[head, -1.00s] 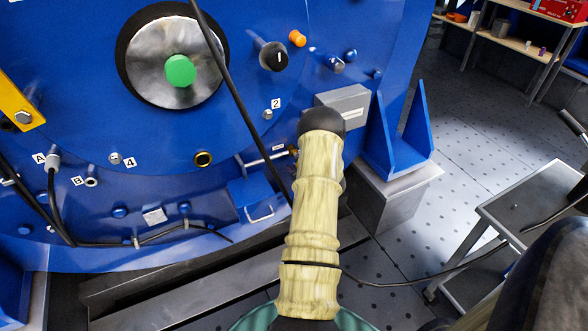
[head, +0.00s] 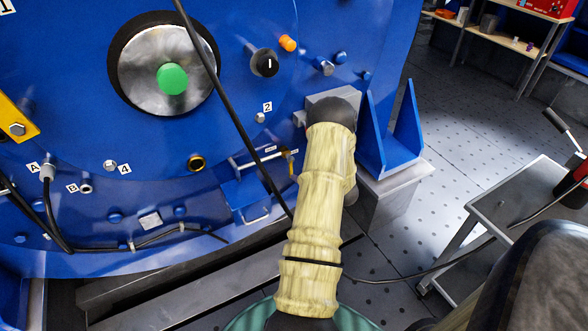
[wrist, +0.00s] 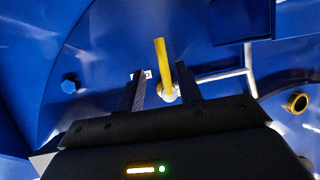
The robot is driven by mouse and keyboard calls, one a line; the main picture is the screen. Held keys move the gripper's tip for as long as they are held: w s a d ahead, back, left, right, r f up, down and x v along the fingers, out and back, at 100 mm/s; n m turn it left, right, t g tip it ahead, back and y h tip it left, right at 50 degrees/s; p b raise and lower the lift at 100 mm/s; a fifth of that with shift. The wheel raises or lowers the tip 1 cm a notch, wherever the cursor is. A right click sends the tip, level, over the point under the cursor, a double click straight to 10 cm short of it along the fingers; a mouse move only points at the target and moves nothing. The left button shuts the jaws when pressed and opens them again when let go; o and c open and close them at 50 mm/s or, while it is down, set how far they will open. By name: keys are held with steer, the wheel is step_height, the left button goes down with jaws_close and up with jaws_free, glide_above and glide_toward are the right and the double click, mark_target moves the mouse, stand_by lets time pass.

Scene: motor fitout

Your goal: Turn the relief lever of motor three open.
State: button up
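A yellow lever (wrist: 162,58) stands out from a round silver fitting (wrist: 169,93) on the blue motor housing in the wrist view. My gripper (wrist: 159,71) is open, with one dark finger on each side of the lever and gaps beside it. Whether either finger touches the lever cannot be told. In the head view a small yellow piece (head: 291,164), seemingly the same lever, shows just left of my arm. My arm hides the gripper there.
A silver rail (head: 252,159) and a blue box with a handle (head: 246,200) are left of my arm. A black cable (head: 232,110) hangs across the motor (head: 60,90). A blue bracket (head: 392,145) stands right. A grey trolley (head: 505,215) stands farther right.

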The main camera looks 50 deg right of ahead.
steer(key=p+v, duration=0.2)
steer(key=v, duration=0.7)
